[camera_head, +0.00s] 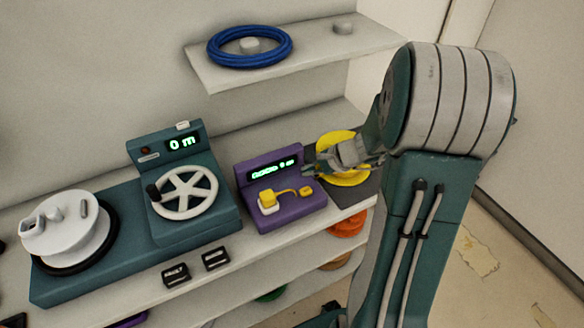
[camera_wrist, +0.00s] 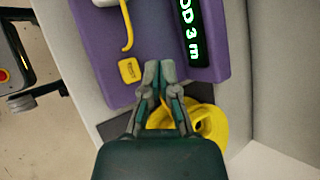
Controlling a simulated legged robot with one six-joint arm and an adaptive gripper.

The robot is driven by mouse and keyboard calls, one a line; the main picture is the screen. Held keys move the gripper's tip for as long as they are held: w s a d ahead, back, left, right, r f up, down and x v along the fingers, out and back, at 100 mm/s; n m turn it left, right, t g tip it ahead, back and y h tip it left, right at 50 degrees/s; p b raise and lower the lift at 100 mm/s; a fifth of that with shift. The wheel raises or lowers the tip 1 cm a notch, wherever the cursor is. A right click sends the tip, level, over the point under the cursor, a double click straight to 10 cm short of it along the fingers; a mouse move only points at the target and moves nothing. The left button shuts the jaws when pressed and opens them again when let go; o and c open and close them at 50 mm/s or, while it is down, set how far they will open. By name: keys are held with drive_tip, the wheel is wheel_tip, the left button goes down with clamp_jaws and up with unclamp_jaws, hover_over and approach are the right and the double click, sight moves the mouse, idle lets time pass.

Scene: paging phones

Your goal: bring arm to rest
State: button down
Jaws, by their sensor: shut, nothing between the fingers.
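My gripper (camera_head: 316,161) hangs over the right end of the bench, between the purple device (camera_head: 284,210) and a yellow coil (camera_head: 351,176). In the wrist view my gripper (camera_wrist: 158,71) has its fingertips together and nothing between them. The fingertips appear over the edge of the purple device (camera_wrist: 116,80); I cannot tell whether they touch it. My arm (camera_head: 420,230) stands at the right of the head view, bent over toward the bench. The yellow coil (camera_wrist: 209,122) lies behind the fingers in the wrist view and is partly hidden by them.
A teal machine (camera_head: 185,235) with a spoked wheel and a white spool (camera_head: 72,228) fills the left of the bench. A blue coil (camera_head: 249,47) lies on the upper shelf (camera_head: 310,62). An orange coil (camera_head: 347,222) sits on a lower shelf. Floor shows at the right.

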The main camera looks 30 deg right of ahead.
drive_tip(key=s+a+r+n+h, duration=0.3)
drive_tip(key=s+a+r+n, duration=0.3)
drive_tip(key=s+r+n, duration=0.2)
drive_tip(key=s+a+r+n+g+h, duration=0.1)
drive_tip(key=s+a+r+n+h, duration=0.2)
drive_tip(key=s+a+r+n, duration=0.4)
drive_tip(key=s+r+n, duration=0.1)
drive_tip(key=s+n, duration=0.2)
drive_tip(key=shift+s+r, duration=0.35)
